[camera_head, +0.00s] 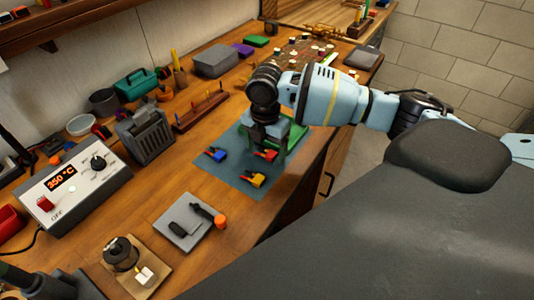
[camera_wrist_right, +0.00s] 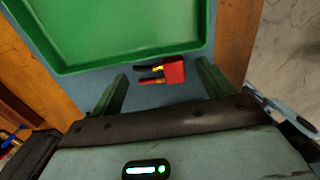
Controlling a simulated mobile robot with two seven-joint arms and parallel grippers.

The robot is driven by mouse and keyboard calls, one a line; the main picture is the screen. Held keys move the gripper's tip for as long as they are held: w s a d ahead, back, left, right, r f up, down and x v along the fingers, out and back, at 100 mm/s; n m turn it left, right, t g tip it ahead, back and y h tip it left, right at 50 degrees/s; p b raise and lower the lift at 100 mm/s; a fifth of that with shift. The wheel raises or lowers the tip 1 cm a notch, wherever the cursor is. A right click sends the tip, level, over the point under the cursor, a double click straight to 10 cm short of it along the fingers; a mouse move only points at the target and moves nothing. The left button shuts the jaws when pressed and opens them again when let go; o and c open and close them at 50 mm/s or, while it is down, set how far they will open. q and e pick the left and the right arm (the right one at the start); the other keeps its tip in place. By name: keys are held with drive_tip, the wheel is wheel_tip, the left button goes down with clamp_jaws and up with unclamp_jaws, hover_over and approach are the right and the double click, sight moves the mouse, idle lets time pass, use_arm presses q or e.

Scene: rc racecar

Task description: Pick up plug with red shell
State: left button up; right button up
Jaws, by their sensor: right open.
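The plug with the red shell (camera_head: 266,155) lies on the blue-grey mat (camera_head: 228,172). In the head view the right gripper (camera_head: 268,150) points down over the mat, right by the red plug. A blue plug (camera_head: 216,154) and a yellow plug (camera_head: 254,180) lie nearby on the mat.
A green tray (camera_wrist_right: 125,60) lies on the mat just beyond the red plug. A grey pad (camera_head: 183,236) with tools is in front. A soldering station (camera_head: 75,190) and a grey slotted holder (camera_head: 145,137) stand left. The table's edge runs along the right.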

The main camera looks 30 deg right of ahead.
sight(268, 152)
drive_tip(key=c, duration=1.1)
drive_tip(key=shift+o, duration=0.2)
drive_tip(key=shift+r, duration=0.15)
drive_tip(key=shift+r, duration=0.65)
drive_tip(key=shift+s+d+r, duration=0.1)
drive_tip(key=shift+s+r, duration=0.05)
drive_tip(key=shift+r, duration=0.4)
drive_tip(key=shift+s+d+r, duration=0.1)
drive_tip(key=shift+s+r, duration=0.05)
drive_tip(key=shift+r, duration=0.35)
drive_tip(key=s+d+r, duration=0.1)
drive_tip(key=s+d, duration=0.3)
drive_tip(key=s, duration=1)
drive_tip(key=shift+s+r+p, duration=0.15)
drive_tip(key=shift+s+p, duration=0.2)
drive_tip(key=shift+s, duration=0.05)
